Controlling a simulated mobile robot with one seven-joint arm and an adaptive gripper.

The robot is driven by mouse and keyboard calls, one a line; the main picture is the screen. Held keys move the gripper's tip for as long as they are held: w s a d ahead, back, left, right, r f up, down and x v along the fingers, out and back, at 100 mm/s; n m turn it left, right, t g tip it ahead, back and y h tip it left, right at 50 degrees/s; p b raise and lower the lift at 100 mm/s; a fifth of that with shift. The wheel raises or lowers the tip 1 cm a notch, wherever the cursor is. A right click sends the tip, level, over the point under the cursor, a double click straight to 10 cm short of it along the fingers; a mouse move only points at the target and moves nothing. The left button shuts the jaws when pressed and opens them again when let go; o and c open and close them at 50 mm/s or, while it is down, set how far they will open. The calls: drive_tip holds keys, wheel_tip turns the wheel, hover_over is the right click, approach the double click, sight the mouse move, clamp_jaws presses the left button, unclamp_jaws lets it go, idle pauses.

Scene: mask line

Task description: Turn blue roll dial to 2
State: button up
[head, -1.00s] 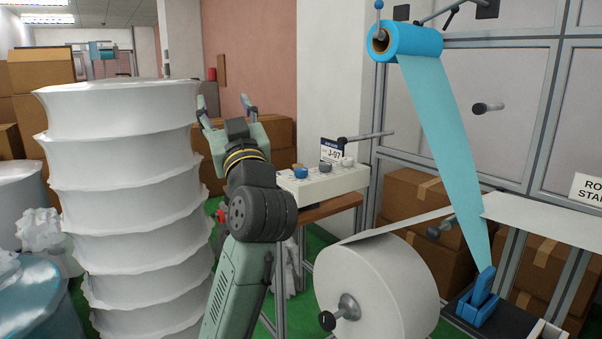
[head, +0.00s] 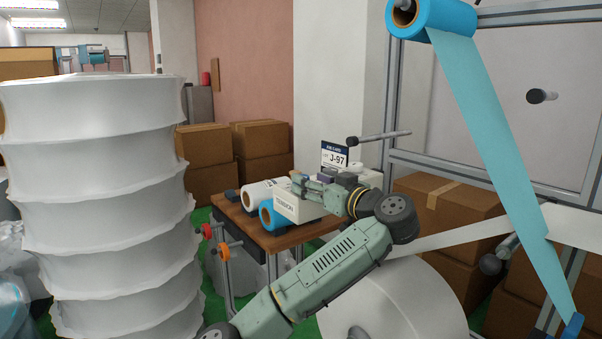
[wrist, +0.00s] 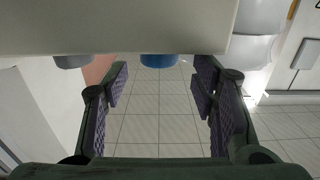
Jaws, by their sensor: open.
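The white control box (head: 288,204), marked TENSION, stands on the wooden bench. In the wrist view, the white box (wrist: 120,28) fills the top, and the blue dial (wrist: 159,61) pokes out below its edge. A grey dial (wrist: 73,62) shows to the left of it. My gripper (wrist: 163,78) is open and empty, with the blue dial lying between the lines of its two fingers, just beyond the tips. No contact is visible. In the head view my gripper reaches over the box and the blue dial is hidden behind it.
A sign reading J-97 (head: 335,155) stands behind. A tall white stack (head: 95,200) is at left, and a large white roll (head: 400,305) is at front right.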

drive_tip(key=p+x, duration=0.1)
drive_tip(key=x, duration=0.4)
drive_tip(key=c, duration=1.2)
drive_tip(key=shift+o, duration=0.2)
drive_tip(key=shift+d+f+h+b, duration=0.1)
drive_tip(key=shift+f+h+b, duration=0.15)
drive_tip(key=shift+b, duration=0.2)
